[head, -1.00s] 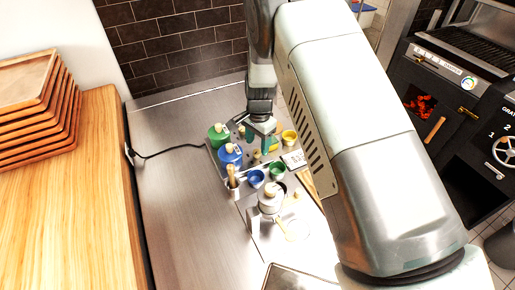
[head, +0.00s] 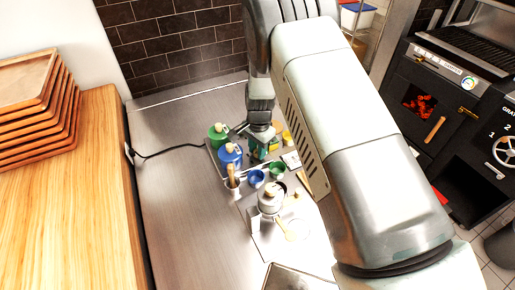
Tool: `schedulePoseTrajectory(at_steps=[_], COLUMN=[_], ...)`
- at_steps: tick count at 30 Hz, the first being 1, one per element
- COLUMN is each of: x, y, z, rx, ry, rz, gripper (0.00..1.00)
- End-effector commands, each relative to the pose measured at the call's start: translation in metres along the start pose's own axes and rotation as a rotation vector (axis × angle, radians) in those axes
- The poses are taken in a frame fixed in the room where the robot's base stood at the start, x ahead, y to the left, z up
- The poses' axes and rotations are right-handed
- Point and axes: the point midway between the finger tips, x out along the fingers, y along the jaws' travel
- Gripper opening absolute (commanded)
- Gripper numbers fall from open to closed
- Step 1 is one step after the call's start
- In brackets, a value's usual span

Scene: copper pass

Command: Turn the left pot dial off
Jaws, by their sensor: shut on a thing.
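A green pot (head: 217,133) and a blue pot (head: 230,155) with pale lid knobs stand side by side on a metal unit (head: 213,160) with a black cord. My gripper (head: 261,152) points down just right of the pots, low over the unit's front side. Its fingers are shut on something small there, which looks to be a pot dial. The fingers hide it, so I cannot tell which dial it is or where it is turned.
A blue cup (head: 256,178) and a green cup (head: 277,168) stand close below the gripper. A holder with wooden-handled tools (head: 234,188) and a grey jar (head: 270,196) are nearer. The steel counter (head: 170,190) at left is clear except for the cord.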

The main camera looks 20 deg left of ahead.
Motion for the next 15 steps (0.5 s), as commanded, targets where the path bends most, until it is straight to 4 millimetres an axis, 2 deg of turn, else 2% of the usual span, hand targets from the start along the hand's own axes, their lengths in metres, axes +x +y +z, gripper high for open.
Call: schedulePoseTrajectory(at_steps=[8,15], x=[-0.0003,-0.0004], y=[-0.0004,-0.0002], z=[0.0000,-0.0005], rx=[-0.036,-0.167], ry=[-0.001,-0.007], rz=[-0.001,-0.002], gripper=[0.00,0.00])
